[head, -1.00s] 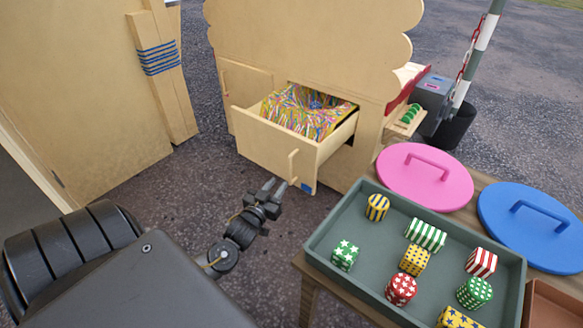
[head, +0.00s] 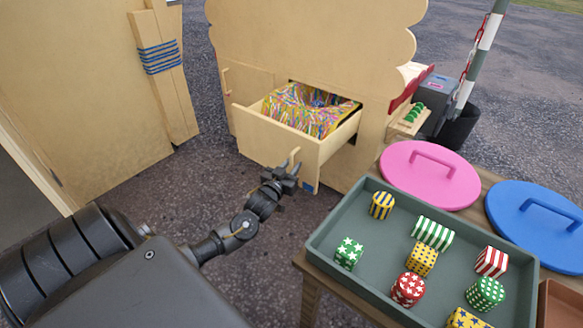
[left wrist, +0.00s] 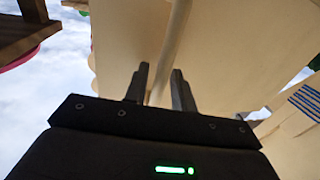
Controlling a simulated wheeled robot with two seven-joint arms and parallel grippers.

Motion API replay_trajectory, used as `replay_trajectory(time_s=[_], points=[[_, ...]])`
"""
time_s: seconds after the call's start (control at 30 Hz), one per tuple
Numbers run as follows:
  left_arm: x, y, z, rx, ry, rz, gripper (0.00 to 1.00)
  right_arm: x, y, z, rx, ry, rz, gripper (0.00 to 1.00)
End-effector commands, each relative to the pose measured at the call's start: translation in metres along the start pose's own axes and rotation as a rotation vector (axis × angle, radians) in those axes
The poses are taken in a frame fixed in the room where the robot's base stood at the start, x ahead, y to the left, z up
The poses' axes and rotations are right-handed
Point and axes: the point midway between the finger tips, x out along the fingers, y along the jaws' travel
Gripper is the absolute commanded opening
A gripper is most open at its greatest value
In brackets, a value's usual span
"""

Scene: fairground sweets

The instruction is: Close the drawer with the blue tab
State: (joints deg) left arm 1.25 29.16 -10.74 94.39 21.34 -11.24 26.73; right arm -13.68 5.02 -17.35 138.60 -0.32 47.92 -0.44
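The wooden drawer (head: 262,140) stands pulled out of the wooden stand, full of colourful thin sticks (head: 305,108). A small blue tab (head: 309,188) is at its lower right front corner. Its upright wooden handle (head: 295,156) is on the front's right part. My left gripper (head: 290,168) is at the handle in the head view. In the left wrist view its two fingers (left wrist: 160,85) are apart, and the handle (left wrist: 174,45) appears in line with the gap between them. I cannot tell whether they touch it. My right gripper is out of view.
A green-grey tray (head: 318,243) of patterned blocks stands on a wooden table at the right. A pink lid (head: 428,185) and a blue lid (head: 540,228) lie behind it. A closed wooden door (head: 255,88) is beside the drawer. Open paving lies left of the drawer.

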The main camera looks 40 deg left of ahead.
Motion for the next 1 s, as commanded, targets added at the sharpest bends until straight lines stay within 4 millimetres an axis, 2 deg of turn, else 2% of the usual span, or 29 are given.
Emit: replay_trajectory(time_s=[0.03,0.17,0.2,0.47,0.63,0.77,1.0], points=[[0.000,0.000,0.000,0.000,0.000,0.000,0.18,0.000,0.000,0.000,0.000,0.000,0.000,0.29],[0.000,0.000,0.000,0.000,0.000,0.000,0.01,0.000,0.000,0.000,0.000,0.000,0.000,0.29],[0.000,0.000,0.000,0.000,0.000,0.000,0.00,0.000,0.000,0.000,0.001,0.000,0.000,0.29],[0.000,0.000,0.000,0.000,0.000,0.000,0.00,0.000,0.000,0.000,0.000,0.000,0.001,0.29],[0.008,0.002,0.000,-0.002,0.002,-0.001,0.00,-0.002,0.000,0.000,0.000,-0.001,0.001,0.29],[0.025,0.006,0.000,-0.003,0.003,-0.001,0.00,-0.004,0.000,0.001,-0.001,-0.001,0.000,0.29],[0.081,0.015,0.001,-0.004,0.005,-0.004,0.00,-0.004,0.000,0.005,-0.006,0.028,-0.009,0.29]])
